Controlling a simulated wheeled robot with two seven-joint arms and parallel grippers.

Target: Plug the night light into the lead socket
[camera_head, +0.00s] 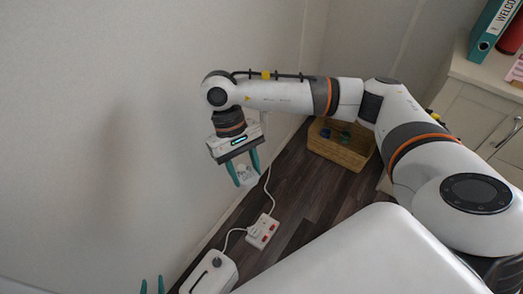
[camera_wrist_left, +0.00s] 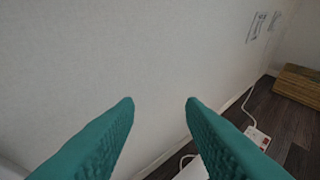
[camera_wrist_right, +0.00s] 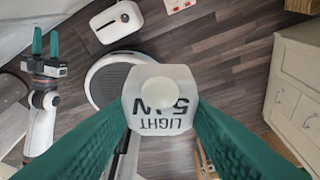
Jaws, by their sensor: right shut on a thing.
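The night light (camera_head: 247,177) is a small whitish block, held above the floor near the wall. In the right wrist view, it (camera_wrist_right: 160,100) shows a round pale centre and dark upside-down lettering. My right gripper (camera_head: 245,174) is shut on it, one teal finger on each side. The lead socket (camera_head: 263,232) is a white block with red switches, lying on the floor below the night light. It also shows in the left wrist view (camera_wrist_left: 257,138). My left gripper (camera_wrist_left: 161,102) is open and empty, low near the wall. The night light's plug side is not clear.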

